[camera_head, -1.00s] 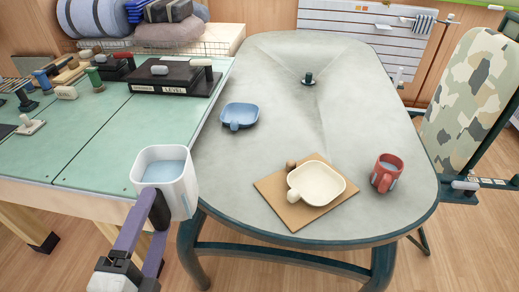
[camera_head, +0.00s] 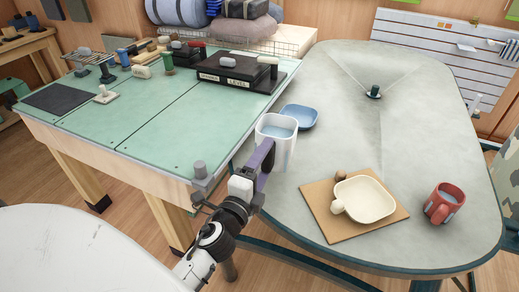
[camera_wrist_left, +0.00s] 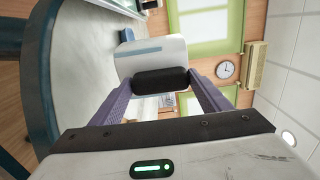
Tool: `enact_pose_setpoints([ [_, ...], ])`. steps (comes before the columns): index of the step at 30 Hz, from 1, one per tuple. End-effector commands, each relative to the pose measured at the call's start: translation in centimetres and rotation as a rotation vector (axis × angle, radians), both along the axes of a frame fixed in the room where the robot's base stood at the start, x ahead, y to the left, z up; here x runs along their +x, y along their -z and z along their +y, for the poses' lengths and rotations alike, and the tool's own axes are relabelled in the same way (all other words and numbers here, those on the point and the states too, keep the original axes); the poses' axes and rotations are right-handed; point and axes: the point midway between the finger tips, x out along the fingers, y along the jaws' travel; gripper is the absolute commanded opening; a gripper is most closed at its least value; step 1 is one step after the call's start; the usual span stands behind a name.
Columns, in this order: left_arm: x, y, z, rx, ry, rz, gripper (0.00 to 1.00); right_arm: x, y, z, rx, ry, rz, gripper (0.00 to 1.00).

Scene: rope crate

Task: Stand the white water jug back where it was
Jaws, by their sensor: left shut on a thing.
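The white water jug (camera_head: 279,151) is upright with pale blue water inside, at the left end of the grey table (camera_head: 330,100). My left gripper (camera_head: 266,160) is shut on the jug's dark handle. In the left wrist view the purple fingers (camera_wrist_left: 161,82) close on the black handle, with the white jug body (camera_wrist_left: 152,57) beyond. The jug partly covers the blue dish (camera_head: 301,116) behind it. I cannot tell whether the jug's base touches the tabletop. My right gripper is not in view.
A cream dish (camera_head: 368,202) sits on a brown board (camera_head: 325,220), with a red mug (camera_head: 444,203) to its right. A green workbench (camera_head: 130,120) with tools stands left of the jug. A small dark fixture (camera_head: 374,92) is farther back. The middle of the grey table is clear.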

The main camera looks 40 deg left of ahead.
Motion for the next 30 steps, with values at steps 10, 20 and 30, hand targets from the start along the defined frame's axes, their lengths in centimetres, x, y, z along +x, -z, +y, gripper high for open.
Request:
enact_pose_setpoints([
  [10, 4.0, -0.2, 4.9, -0.02, -0.104, -0.026, 0.39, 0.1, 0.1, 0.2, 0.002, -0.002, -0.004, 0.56],
  [20, 3.9, -0.1, 4.9, -0.021, -0.104, -0.025, 0.39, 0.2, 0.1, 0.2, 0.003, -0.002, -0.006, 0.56],
  [30, 3.9, 1.6, 4.9, -0.021, -0.104, -0.025, 0.39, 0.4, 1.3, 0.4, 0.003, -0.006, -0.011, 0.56],
])
